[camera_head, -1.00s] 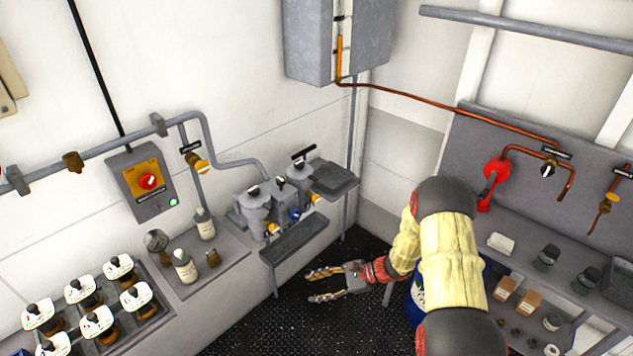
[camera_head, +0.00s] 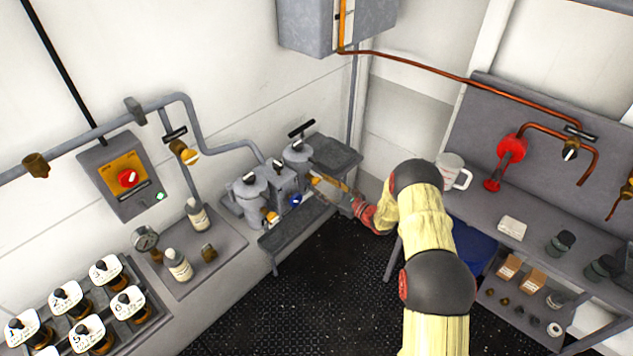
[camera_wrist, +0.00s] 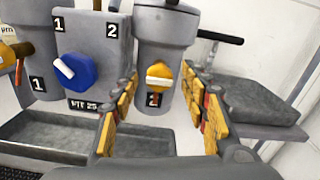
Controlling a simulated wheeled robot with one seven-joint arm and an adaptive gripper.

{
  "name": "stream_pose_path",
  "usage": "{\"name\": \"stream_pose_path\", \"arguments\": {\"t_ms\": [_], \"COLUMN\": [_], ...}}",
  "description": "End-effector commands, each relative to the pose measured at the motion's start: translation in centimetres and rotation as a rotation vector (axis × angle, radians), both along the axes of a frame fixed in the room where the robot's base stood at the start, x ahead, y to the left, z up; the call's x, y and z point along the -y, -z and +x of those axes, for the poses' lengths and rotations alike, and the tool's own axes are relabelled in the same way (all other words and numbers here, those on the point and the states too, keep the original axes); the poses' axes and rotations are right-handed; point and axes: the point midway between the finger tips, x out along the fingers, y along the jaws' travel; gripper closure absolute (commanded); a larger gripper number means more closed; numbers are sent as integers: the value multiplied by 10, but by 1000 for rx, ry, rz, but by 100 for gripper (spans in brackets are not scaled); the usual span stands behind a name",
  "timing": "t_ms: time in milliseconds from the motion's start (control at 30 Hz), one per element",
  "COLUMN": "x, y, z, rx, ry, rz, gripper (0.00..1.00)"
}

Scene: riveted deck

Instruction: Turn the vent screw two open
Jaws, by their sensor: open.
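The orange screw with a white bar (camera_wrist: 158,83) sits on the front of the right filter housing (camera_wrist: 165,38), above a small 2 label. Its white bar lies about level. My gripper (camera_wrist: 160,92) is open in the wrist view, one finger on each side of the screw, and I cannot tell whether either touches it. In the head view my gripper (camera_head: 328,186) reaches the right end of the filter unit, and its fingers partly hide the screw. A blue knob (camera_wrist: 73,71) with a white pointer sits on the middle block, its pointer towards upper left.
A grey drip tray (camera_wrist: 45,135) lies below the housings. A grey shelf (camera_wrist: 262,102) and a black T-handle (camera_wrist: 220,38) are at the right. Another orange screw (camera_wrist: 12,50) shows at the left edge. A white jug (camera_head: 452,172) stands on the right bench.

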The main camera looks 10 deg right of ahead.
Motion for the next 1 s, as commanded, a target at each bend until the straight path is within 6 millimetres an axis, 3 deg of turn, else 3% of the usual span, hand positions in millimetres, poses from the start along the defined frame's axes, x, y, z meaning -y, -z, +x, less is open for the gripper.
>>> {"name": "stream_pose_path", "arguments": {"t_ms": [233, 567, 1000], "x": [-16, -18, -18], "y": [1, 1, 1], "z": [21, 24, 24], "rx": [-2, -2, -2], "ry": [-1, -1, -1], "rz": [0, 0, 0], "gripper": [55, 55, 79]}}
